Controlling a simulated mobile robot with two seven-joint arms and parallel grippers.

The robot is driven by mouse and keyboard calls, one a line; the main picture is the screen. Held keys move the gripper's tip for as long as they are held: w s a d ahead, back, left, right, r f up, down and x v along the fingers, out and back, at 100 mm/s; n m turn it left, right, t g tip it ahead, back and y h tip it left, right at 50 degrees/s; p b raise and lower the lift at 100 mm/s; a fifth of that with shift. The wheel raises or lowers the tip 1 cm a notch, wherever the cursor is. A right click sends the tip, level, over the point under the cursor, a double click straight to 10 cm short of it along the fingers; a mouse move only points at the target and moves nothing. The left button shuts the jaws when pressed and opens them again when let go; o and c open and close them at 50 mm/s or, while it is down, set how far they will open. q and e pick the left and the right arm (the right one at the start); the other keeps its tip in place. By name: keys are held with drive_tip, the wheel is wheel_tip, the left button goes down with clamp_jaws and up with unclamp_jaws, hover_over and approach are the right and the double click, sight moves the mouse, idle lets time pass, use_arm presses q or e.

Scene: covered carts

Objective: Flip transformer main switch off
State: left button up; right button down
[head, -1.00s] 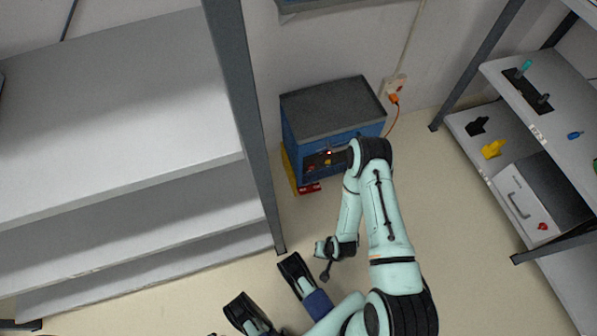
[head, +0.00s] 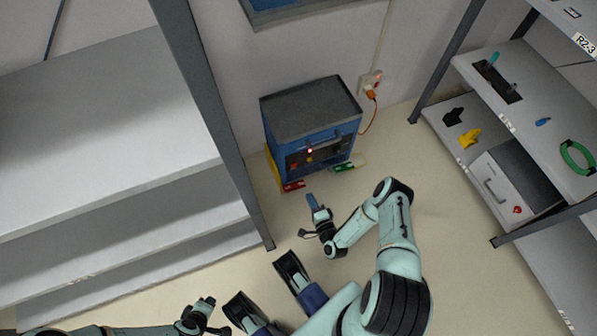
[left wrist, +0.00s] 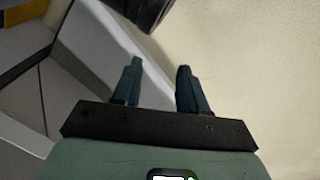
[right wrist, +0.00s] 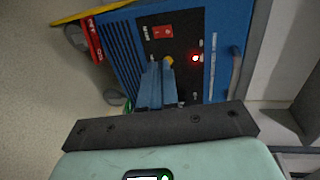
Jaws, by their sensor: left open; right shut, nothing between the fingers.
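The transformer is a blue box (head: 278,140) with a dark grey top, standing on the floor against the wall. Its dark front panel faces me in the right wrist view (right wrist: 185,45), with a red switch (right wrist: 162,32), a yellow knob (right wrist: 168,61) and a glowing red lamp (right wrist: 196,58). The lamp also glows in the head view (head: 310,151). My right gripper (head: 313,201) is shut and empty, in front of the transformer and apart from it. Its closed fingers (right wrist: 157,72) cover part of the panel. My left gripper (left wrist: 158,72) is open and empty, low at the left.
A grey shelf rack (head: 110,110) with a dark post stands left of the transformer. Another rack (head: 480,80) at right holds several small items and a grey box. An orange cable (head: 371,112) hangs from the wall socket.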

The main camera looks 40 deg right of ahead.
sight(294, 165)
drive_tip(key=b+x, duration=0.1)
drive_tip(key=x, duration=0.3)
drive_tip(key=b+x, duration=0.1)
drive_tip(key=x, duration=0.3)
drive_tip(key=r+b+x, duration=0.1)
drive_tip(key=b+x, duration=0.1)
drive_tip(key=x, duration=0.3)
drive_tip(key=shift+w, duration=0.15)
drive_tip(key=shift+w+d+r, duration=0.1)
drive_tip(key=shift+w, duration=0.35)
use_arm(q)
drive_tip(key=s+a+f+g, duration=0.1)
drive_tip(key=s+f+g, duration=0.1)
drive_tip(key=s+f, duration=0.5)
drive_tip(key=shift+s+a+g, duration=0.2)
drive_tip(key=shift+s+g, duration=0.2)
drive_tip(key=shift+s, duration=0.05)
